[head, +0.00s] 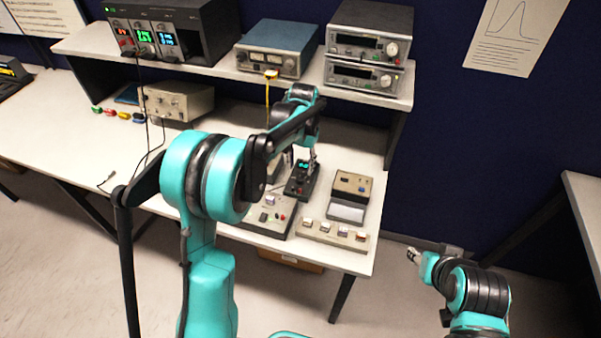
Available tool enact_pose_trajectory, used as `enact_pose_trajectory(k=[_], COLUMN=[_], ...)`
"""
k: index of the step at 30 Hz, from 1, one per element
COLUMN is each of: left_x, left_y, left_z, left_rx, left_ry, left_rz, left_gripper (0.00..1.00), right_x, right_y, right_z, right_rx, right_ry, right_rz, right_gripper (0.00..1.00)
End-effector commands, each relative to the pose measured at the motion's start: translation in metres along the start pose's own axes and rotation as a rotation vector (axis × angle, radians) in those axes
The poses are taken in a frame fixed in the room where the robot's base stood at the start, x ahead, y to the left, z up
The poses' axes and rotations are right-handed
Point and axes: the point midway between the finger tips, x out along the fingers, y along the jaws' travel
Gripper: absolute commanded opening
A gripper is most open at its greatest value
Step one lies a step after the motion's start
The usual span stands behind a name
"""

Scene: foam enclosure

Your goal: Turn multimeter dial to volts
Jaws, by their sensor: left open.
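A small black handheld device with a lit teal display, which looks like the multimeter (297,188), lies on the white bench among other instruments. Its dial is too small to make out. My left arm reaches across the bench, and my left gripper (312,163) points down at the right side of the device, near its display. The gripper is open, its fingers small in the picture. I cannot tell whether they touch the device. My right gripper (413,256) is off the bench to the right, low over the floor, and seems empty; its jaw opening is unclear.
A tan-topped box (352,184) stands right of the device. A shelf (222,70) with instruments runs behind.

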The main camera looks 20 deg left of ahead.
Motion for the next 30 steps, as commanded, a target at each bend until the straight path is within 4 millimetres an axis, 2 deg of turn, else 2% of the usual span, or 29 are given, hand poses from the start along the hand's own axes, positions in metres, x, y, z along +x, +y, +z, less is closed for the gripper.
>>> enact_pose_trajectory(k=[3,9,15,27,30], left_x=[-0.026,-0.053,-0.060,-0.060,-0.064], left_y=[0.000,0.000,0.000,0.000,0.001], left_z=[0.000,0.000,0.000,0.000,0.006], left_rx=[0.000,0.000,0.000,0.000,-0.003], left_ry=[0.000,0.000,0.000,0.000,0.012], left_rz=[0.000,0.000,0.000,0.000,-0.001], left_gripper=[0.46,0.46,0.46,0.46,0.46], right_x=[0.000,0.000,0.000,0.000,0.001], right_y=[0.000,0.000,0.000,0.000,0.000], right_z=[0.000,0.000,0.000,0.000,0.001], right_rx=[0.000,0.000,0.000,0.000,0.000], right_ry=[0.000,0.000,0.000,0.000,0.000], right_rz=[0.000,0.000,0.000,0.000,0.000], right_gripper=[0.40,0.40,0.40,0.40,0.40])
